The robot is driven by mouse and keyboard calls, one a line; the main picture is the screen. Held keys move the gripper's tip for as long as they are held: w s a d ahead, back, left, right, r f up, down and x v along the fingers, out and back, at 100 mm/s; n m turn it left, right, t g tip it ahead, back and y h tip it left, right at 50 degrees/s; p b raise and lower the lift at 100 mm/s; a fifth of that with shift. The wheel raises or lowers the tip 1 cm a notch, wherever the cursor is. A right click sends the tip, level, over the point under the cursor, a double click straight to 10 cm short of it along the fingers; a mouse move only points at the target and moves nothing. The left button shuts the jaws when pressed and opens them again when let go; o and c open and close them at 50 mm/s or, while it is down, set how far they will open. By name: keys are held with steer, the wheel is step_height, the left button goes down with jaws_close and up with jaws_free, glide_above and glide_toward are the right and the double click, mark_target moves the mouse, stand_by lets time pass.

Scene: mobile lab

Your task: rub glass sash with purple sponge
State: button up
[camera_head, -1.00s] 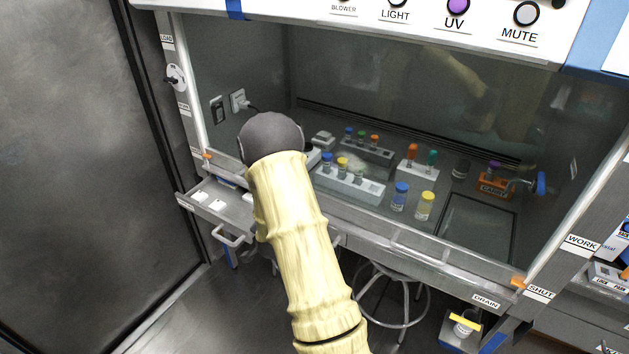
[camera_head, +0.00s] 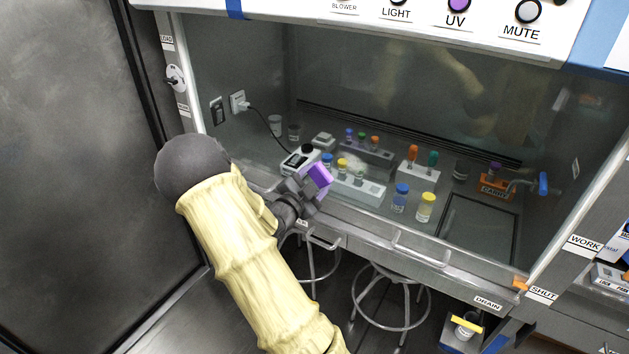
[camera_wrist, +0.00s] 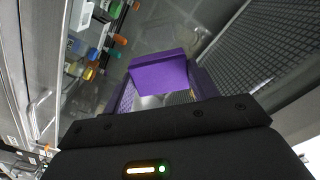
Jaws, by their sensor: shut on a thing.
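The glass sash (camera_head: 400,110) is a large clear pane across the front of the cabinet, with faint reflections of my arm in it. My gripper (camera_head: 308,187) is in front of the lower left part of the sash, shut on the purple sponge (camera_head: 320,174). In the wrist view the sponge (camera_wrist: 160,73) sits between my fingers as a purple block facing the pane. I cannot tell whether the sponge touches the glass.
Behind the glass are vial racks (camera_head: 348,184), loose capped vials (camera_head: 400,197) and a small device (camera_head: 301,160). A metal ledge with handles (camera_head: 420,256) runs below the sash. A stool (camera_head: 388,300) stands underneath.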

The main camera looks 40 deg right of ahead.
mark_target(347, 163)
steer(key=shift+d, duration=0.1)
steer(key=p+x, duration=0.1)
steer(key=x, duration=0.4)
steer(key=shift+w+d, duration=0.2)
steer(key=shift+d, duration=0.15)
steer(key=shift+x, duration=0.95)
stand_by(0.9)
steer(key=shift+s+d+f+b, duration=0.1)
steer(key=shift+s+d+b, duration=0.15)
steer(key=shift+s+b, duration=0.4)
steer(key=shift+s+d+b, duration=0.25)
steer(key=shift+s+b, duration=0.25)
steer(key=shift+s, duration=0.2)
steer(key=shift+s+d, duration=0.1)
steer(key=shift+s, duration=0.25)
